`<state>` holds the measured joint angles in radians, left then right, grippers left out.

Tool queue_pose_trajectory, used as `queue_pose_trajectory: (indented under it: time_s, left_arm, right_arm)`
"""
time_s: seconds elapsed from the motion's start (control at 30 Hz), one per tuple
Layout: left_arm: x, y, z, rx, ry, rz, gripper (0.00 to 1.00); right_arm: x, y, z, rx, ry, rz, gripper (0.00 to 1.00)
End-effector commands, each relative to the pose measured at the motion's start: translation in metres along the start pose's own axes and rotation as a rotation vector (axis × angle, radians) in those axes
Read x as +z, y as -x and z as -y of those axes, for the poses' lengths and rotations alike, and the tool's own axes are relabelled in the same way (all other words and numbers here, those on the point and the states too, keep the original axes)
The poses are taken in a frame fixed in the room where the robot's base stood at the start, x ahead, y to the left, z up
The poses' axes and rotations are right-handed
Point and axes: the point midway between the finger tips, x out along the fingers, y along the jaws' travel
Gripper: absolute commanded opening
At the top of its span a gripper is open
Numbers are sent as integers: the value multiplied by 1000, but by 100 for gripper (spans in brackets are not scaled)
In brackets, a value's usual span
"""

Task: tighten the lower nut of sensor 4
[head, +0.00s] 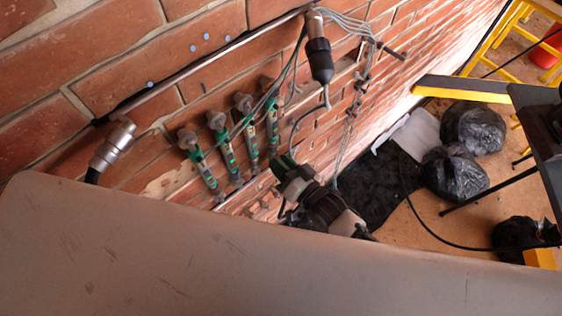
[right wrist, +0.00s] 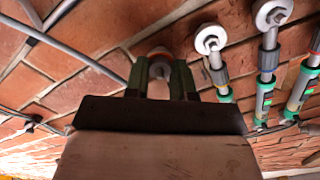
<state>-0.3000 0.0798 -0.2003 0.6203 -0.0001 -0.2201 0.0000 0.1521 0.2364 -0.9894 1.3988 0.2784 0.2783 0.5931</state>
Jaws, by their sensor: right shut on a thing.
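Several green sensors with grey rods hang in a row on the brick wall. In the head view, the rightmost sensor (head: 271,125) ends at my right gripper (head: 281,163). My right gripper also shows in the right wrist view (right wrist: 160,78), with its two green fingers closed around a nut (right wrist: 159,67) against the wall. The fingers hide most of this nut and the rod behind it. The neighbouring sensors (right wrist: 265,95) stand to the right there, their nuts and round washers (right wrist: 210,39) clear of my fingers. My left gripper is not in view.
Grey cables and a hanging black-sleeved connector (head: 319,60) are close above my right gripper. A metal connector (head: 112,146) is on the left wall. Black bags (head: 472,128) and a yellow frame (head: 497,42) are to the right. Brown floor shows between them.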

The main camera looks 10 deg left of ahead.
Motion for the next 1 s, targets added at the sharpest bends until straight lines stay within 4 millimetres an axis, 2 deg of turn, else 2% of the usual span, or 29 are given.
queue_pose_trajectory:
  time_s: [0.03, 0.13, 0.17, 0.33, 0.67, 0.77, 1.0]
  left_arm:
    - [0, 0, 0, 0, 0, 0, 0]
    - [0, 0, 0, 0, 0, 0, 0]
    - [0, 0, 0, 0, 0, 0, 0]
    - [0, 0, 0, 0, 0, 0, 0]
    - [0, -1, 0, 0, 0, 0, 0]
    - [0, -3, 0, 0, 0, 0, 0]
    - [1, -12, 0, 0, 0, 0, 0]
  right_arm:
    - [6, 4, -3, 9, -1, 14, 1]
    - [6, 4, -3, 9, -1, 14, 1]
    - [6, 4, -3, 9, 0, 14, 26]
    - [4, 3, -2, 6, 0, 10, 51]
    - [2, 5, -2, 3, 1, 4, 51]
    - [3, 16, -2, 4, 1, 4, 51]
    - [4, 66, -3, 5, 1, 7, 51]
